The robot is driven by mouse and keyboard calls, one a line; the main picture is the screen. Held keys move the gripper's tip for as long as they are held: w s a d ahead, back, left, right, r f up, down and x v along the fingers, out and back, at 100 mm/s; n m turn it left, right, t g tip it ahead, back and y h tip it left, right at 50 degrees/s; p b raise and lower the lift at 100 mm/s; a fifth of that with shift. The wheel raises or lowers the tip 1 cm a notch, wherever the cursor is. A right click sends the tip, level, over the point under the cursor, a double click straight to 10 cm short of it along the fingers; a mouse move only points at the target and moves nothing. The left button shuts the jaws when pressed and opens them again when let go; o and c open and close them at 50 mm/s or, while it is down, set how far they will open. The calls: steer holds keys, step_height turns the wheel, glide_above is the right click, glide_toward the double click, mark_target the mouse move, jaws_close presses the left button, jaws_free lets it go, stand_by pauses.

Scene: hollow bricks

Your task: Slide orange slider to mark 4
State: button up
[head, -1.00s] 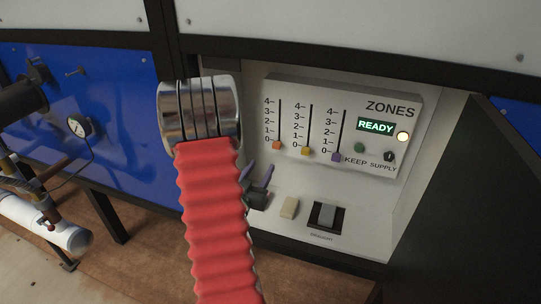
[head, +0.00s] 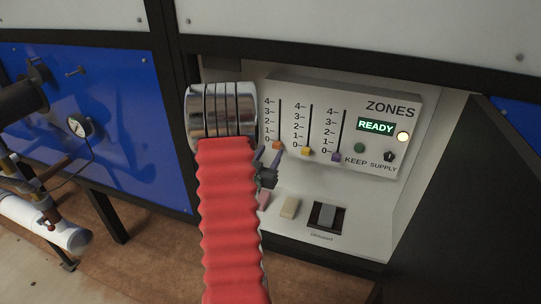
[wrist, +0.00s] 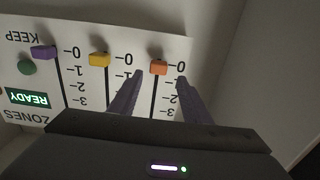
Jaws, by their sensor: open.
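The orange slider (head: 276,145) sits at mark 0, at the bottom of the leftmost slot on the ZONES panel (head: 392,88). It also shows in the wrist view (wrist: 158,67), upside down, with its slot running between my two fingers. In the wrist view my gripper (wrist: 158,80) has one finger on each side of the orange slider's slot, with the tips near the slider. I cannot tell whether they touch the panel.
The yellow slider (head: 306,152) and purple slider (head: 337,156) also sit at 0, to the right. A green READY display (head: 375,126), a green button (head: 359,147) and a black knob (head: 390,156) are farther right. A rocker switch (head: 327,215) is below.

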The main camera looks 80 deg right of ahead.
mark_target(274, 145)
steer(key=shift+s+d, duration=0.15)
steer(key=shift+d, duration=2.15)
steer(key=shift+c, duration=0.5)
steer(key=c, duration=0.6)
jaws_close()
